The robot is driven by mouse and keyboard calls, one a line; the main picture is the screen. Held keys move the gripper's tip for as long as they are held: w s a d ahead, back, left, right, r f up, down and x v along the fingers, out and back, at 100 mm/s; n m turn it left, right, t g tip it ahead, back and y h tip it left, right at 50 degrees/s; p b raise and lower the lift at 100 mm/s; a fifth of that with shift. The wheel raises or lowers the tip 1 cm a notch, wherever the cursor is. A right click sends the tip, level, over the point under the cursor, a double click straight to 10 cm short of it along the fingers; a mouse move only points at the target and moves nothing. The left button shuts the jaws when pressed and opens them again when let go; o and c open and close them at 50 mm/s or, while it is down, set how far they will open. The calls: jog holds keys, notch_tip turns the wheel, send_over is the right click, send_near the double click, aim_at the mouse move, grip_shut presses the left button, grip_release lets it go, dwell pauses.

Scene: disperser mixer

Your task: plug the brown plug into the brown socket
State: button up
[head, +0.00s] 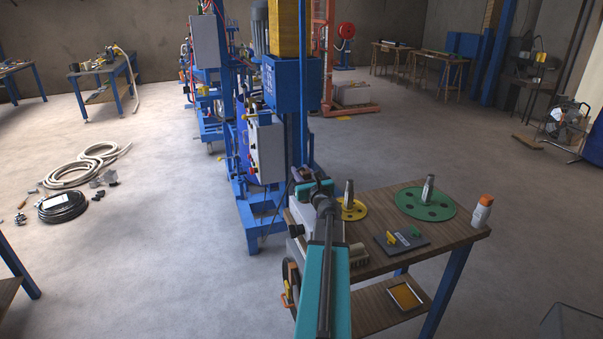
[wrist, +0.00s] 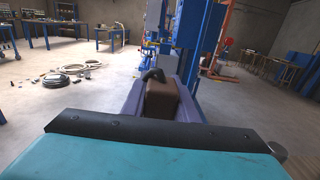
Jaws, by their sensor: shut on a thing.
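The brown plug (wrist: 162,103) is a blocky brown piece in the middle of the wrist view, with a dark curved part at its far end. My gripper (wrist: 158,92) is shut on it, with one grey-purple finger on each side. In the head view my gripper (head: 318,188) is in front of the blue mixer (head: 290,85), near the left end of the wooden table; I cannot make out the plug there. I cannot make out the brown socket in either view. The mixer's grey control box (head: 266,150) is just beyond and left of my gripper.
The wooden table (head: 465,232) to the right holds a yellow disc (head: 352,210), a green disc (head: 410,203), a dark plate (head: 402,241) and a white bottle (head: 482,211). A black cable coil (head: 62,206) and pale hose (head: 85,165) lie at left. Floor between is clear.

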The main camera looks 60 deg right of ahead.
jog(key=shift+f+b, duration=1.4)
jog(key=shift+f, duration=0.1)
dwell(0.3)
jog(key=o, duration=1.2)
